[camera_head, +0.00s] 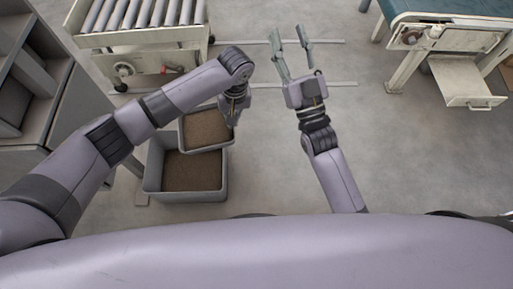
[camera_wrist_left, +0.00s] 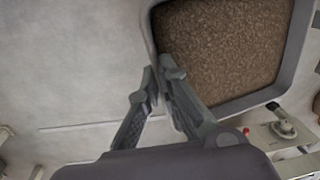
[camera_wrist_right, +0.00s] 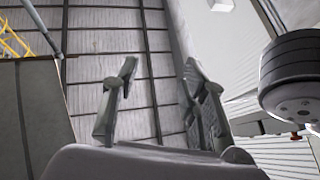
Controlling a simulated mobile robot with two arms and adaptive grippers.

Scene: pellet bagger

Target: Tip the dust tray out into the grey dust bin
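The dust tray (camera_head: 231,135) is a small grey tray holding brown dust. In the head view it overlaps the far right part of the grey dust bin (camera_head: 151,170), a larger open box on the floor that also shows brown material inside. My left gripper (camera_head: 234,118) is at the tray's right side. In the left wrist view the left fingertips (camera_wrist_left: 160,75) close on the rim of the tray (camera_wrist_left: 290,60), which still holds dust and looks about level. My right gripper (camera_head: 291,48) is open and empty, away to the right; its fingers also show apart in the right wrist view (camera_wrist_right: 158,78).
A roller conveyor (camera_head: 150,40) stands behind the bin. Grey shelving (camera_head: 70,110) is at the left. A machine with a pale drawer (camera_head: 465,85) stands at the far right. The floor (camera_head: 400,150) right of the bin is clear.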

